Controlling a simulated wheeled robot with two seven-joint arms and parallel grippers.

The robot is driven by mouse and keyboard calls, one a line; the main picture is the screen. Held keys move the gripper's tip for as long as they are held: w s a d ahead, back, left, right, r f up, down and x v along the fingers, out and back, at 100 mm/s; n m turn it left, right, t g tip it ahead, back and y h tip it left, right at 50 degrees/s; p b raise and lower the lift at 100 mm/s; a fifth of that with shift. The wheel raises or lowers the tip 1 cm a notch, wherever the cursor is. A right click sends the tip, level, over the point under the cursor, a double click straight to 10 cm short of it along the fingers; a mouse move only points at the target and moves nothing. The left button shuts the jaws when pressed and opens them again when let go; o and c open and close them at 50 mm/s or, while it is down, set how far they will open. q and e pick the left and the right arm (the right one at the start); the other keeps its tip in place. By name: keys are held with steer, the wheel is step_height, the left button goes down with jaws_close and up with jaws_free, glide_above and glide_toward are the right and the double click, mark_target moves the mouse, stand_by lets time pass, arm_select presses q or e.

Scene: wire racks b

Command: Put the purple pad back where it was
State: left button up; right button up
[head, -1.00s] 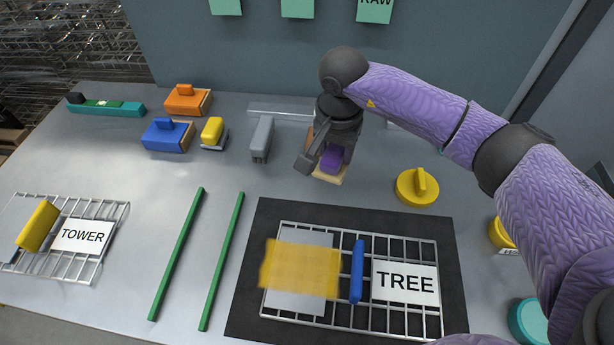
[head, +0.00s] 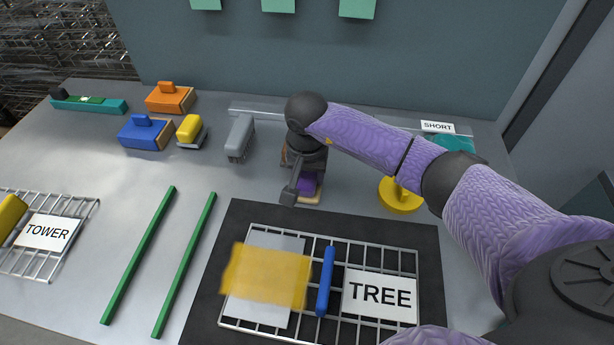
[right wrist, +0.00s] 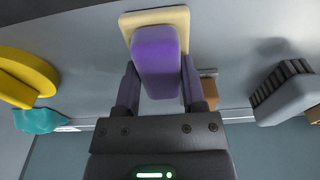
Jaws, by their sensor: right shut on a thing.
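The purple pad (head: 308,188) has a purple handle block on a pale beige base. My right gripper (head: 305,178) is shut on its handle, with the arm coming in from the right. In the right wrist view the purple handle (right wrist: 157,62) sits between the two fingers (right wrist: 157,85), and the beige base shows beyond it. The pad is low over the grey table, behind the black mat (head: 232,222); I cannot tell whether it touches the table. The gripper hides part of the pad in the head view. My left gripper is not in view.
A grey stapler-like block (head: 239,137), yellow block (head: 191,131), blue block (head: 146,132) and orange block (head: 169,98) stand to the left. A brown thing (right wrist: 208,93) is partly hidden beside the gripper. A yellow round piece (head: 401,196) is right. The TREE rack (head: 411,262) lies in front.

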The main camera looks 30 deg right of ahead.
mark_target(307, 179)
steer(key=shift+f, duration=0.15)
steer(key=o, duration=1.1)
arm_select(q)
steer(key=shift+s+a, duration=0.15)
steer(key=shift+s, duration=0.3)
arm_select(e)
steer(key=shift+o, duration=0.2)
arm_select(q)
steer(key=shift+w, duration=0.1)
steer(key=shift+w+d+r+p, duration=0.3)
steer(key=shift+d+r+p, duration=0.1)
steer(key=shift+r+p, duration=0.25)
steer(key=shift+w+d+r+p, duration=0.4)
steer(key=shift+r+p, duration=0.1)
steer(key=shift+p, duration=0.1)
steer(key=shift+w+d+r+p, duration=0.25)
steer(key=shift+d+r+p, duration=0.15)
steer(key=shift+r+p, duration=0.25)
arm_select(e)
step_height(307, 179, up, 12)
steer(key=s, duration=0.1)
steer(key=shift+a, duration=0.45)
